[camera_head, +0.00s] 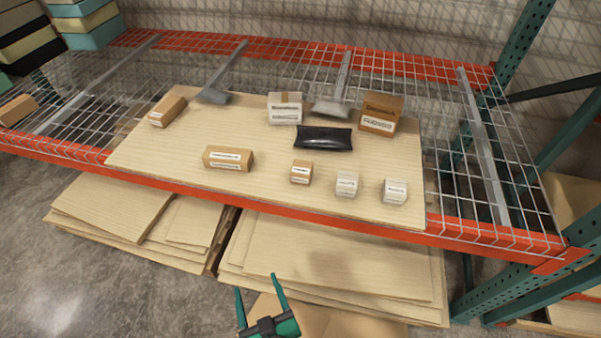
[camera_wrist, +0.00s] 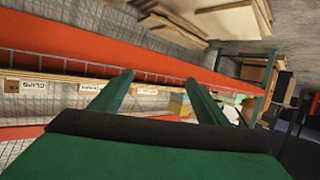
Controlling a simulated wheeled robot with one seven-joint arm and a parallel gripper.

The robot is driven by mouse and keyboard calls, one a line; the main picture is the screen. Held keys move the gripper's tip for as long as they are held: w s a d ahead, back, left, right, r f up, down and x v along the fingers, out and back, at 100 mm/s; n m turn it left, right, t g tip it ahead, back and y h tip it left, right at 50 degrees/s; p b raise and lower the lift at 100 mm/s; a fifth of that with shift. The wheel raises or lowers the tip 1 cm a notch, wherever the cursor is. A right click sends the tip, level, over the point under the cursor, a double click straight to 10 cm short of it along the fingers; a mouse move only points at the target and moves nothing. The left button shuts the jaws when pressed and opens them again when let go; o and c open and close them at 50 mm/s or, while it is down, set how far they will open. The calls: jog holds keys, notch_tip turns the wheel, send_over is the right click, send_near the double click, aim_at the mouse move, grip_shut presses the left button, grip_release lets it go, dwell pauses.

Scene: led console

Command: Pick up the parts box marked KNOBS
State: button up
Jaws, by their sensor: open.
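Several labelled parts boxes stand on a wooden board on the rack shelf. In the head view the front row holds a small brown box (camera_head: 301,172), a white box (camera_head: 347,184) and another white box (camera_head: 395,192). A longer brown box (camera_head: 229,158) lies left of them. The print is too small to tell which box is marked KNOBS. My gripper (camera_head: 257,283) is open and empty, in front of and below the shelf edge, apart from every box.
Behind stand a white box (camera_head: 285,108), a brown box (camera_head: 381,113) and a black pouch (camera_head: 323,138). Another brown box (camera_head: 167,111) is at the left. An orange beam (camera_head: 330,217) edges the shelf front. Green uprights (camera_head: 520,40) stand at the right.

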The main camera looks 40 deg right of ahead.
jog(key=w+d+r+m+g+h, duration=0.2)
jog(key=w+d+r+m+h, duration=0.15)
jog(key=w+d, duration=0.6)
jog(key=m+g+h, duration=0.3)
jog(key=m, duration=0.1)
send_near(302, 172)
jog(key=shift+w+d+f, duration=0.3)
jog(key=shift+w+f, duration=0.25)
jog(key=shift+f, duration=0.15)
jog(key=shift+w+d, duration=0.2)
jog(key=shift+d, duration=0.15)
jog(key=x, duration=0.5)
jog(key=shift+s+d, duration=0.15)
jog(key=shift+s, duration=0.05)
jog(key=shift+a+f+x, duration=0.15)
jog(key=shift+x, duration=1.15)
jog(key=shift+a+f+x, duration=0.1)
jog(key=shift+a+x, duration=0.05)
jog(key=shift+x, duration=1.15)
jog(key=shift+w, duration=0.2)
jog(key=c, duration=1.2)
